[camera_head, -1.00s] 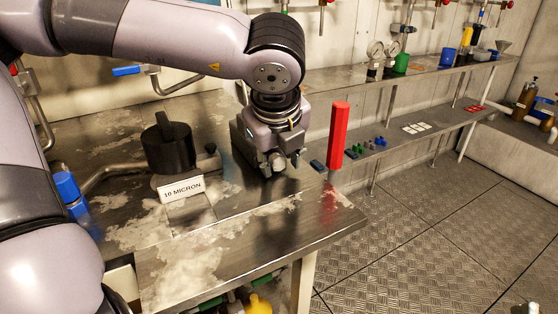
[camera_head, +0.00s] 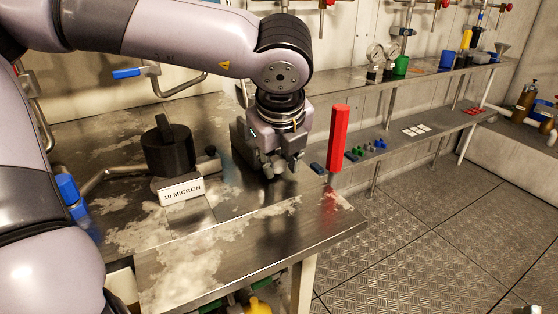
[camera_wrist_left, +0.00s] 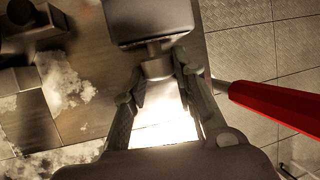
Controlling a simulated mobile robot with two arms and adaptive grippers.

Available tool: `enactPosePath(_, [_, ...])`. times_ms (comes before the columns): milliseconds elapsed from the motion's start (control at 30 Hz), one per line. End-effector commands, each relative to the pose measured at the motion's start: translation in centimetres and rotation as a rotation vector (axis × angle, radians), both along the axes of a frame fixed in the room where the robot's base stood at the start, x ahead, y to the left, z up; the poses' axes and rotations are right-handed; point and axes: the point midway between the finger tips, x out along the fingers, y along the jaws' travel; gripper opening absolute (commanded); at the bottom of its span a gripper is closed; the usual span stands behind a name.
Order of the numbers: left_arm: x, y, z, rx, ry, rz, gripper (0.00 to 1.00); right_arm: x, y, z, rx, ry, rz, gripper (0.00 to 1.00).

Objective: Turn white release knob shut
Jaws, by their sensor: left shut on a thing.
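My left gripper (camera_head: 275,168) reaches down over the steel bench at its back right part, left of the red handle. In the left wrist view its two fingers (camera_wrist_left: 157,72) close from both sides around a small greyish round knob (camera_wrist_left: 155,67). This knob stands out from a dark grey box (camera_wrist_left: 148,22). It looks grey rather than white here, and I cannot tell its turn angle. In the head view the gripper hides the knob. My right gripper is not in view.
A red hexagonal handle (camera_head: 338,138) stands upright just right of the gripper; it also shows in the wrist view (camera_wrist_left: 280,105). A black filter housing (camera_head: 168,152) with a "10 MICRON" label (camera_head: 181,192) stands to the left. The bench front (camera_head: 240,245) is clear.

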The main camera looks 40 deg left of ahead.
Motion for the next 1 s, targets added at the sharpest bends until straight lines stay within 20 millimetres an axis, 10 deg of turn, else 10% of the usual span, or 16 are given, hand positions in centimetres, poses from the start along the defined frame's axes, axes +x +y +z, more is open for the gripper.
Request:
enactPosePath(633, [0.33,-0.1,0.03,0.079,0.191,0.001,0.0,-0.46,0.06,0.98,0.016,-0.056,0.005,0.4])
enactPosePath(667, [0.32,-0.11,0.04,0.079,0.191,0.001,0.26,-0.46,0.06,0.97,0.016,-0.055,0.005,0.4])
enactPosePath(1000, [0.33,-0.11,0.04,0.079,0.189,0.001,0.34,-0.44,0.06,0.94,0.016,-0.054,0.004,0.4])
